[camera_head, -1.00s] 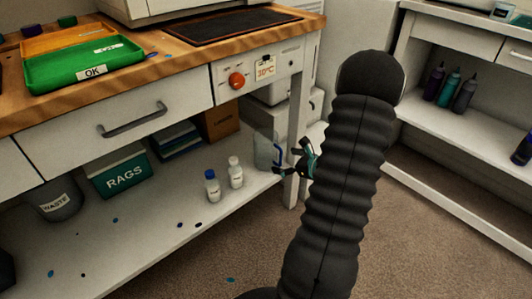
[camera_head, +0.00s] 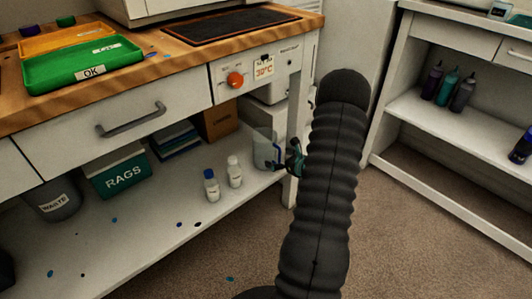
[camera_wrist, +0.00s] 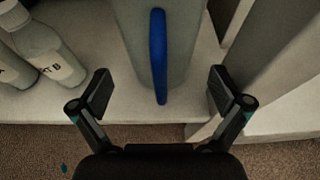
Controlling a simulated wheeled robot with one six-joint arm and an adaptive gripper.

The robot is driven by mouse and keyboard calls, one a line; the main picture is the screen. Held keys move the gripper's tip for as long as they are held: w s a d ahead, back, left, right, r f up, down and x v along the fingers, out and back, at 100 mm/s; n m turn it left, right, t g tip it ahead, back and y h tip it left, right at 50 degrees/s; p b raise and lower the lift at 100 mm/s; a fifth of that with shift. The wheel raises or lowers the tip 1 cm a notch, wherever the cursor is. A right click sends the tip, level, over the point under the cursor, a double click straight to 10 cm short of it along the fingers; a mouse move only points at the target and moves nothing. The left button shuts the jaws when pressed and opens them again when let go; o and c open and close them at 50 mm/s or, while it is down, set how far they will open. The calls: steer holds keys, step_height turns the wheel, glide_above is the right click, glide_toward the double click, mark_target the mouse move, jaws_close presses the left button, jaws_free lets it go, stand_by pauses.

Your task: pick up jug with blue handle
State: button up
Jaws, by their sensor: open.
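The jug with the blue handle stands on the lower shelf of the workbench, near its right end. In the head view the jug (camera_head: 262,150) is translucent grey, partly covered by my gripper (camera_head: 284,160). In the wrist view the jug (camera_wrist: 182,40) is upright at the top middle, and its blue handle (camera_wrist: 158,55) faces me. My gripper (camera_wrist: 160,95) is open and empty, with one finger on each side of the handle's line. The fingertips appear level with the handle's lower end; I see no contact.
Two small bottles, one blue-capped (camera_head: 212,186) and one white-capped (camera_head: 235,172), stand left of the jug. The bench leg (camera_head: 293,150) is close on the right. The bench top and drawers overhang the shelf. A rags box (camera_head: 120,174) sits farther left.

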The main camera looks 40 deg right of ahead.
mark_target(273, 157)
steer(key=shift+f+x, duration=0.2)
steer(key=shift+x, duration=2)
steer(key=c, duration=1)
steer(key=shift+r, duration=0.1)
